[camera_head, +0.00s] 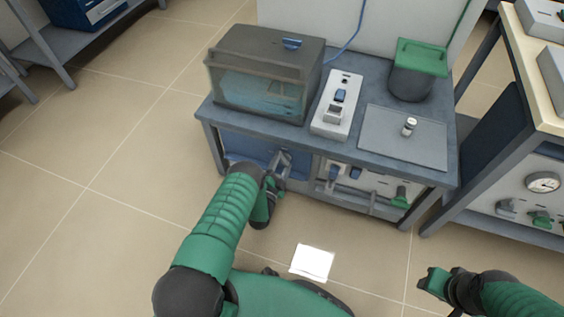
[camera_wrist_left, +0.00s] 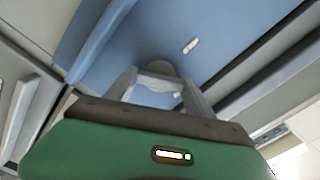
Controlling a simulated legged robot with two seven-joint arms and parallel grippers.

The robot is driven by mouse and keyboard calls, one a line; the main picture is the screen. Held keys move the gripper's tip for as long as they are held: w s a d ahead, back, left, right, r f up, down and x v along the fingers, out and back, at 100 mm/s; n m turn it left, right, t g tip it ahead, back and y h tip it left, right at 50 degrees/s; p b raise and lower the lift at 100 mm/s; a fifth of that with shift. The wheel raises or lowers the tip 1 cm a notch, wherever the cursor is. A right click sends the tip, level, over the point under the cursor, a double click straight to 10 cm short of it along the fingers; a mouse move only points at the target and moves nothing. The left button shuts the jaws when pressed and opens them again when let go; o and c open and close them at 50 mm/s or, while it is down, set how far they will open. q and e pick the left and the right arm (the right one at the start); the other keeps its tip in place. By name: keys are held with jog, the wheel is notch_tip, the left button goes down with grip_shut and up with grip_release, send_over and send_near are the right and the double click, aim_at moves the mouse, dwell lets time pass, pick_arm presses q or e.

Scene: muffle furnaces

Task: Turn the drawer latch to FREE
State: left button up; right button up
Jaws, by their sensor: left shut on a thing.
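The blue drawer front (camera_head: 240,147) is under the left part of the bench top, and it fills the top of the left wrist view (camera_wrist_left: 150,35). My left gripper (camera_head: 281,163) reaches it from the front. In the left wrist view its two grey fingers (camera_wrist_left: 158,84) are shut on a dark grey rounded piece, apparently the drawer latch (camera_wrist_left: 160,68). The fingers hide most of it, so its turn position cannot be told. A small white mark (camera_wrist_left: 190,45) is on the blue face beside it. My right gripper (camera_head: 437,284) is low at the right, away from the bench; its jaws are unclear.
On the bench top (camera_head: 290,133) stand a grey box with a clear front (camera_head: 262,75), a white switch unit (camera_head: 338,105), a flat plate (camera_head: 400,140) and a green-lidded pot (camera_head: 418,70). A control panel with knobs (camera_head: 370,185) is right of the drawer. Another bench stands further right.

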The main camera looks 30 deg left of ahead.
pick_arm(q)
jog(key=shift+d+f+m, duration=0.15)
jog(key=shift+m, duration=2.85)
jog(key=o, duration=1.4)
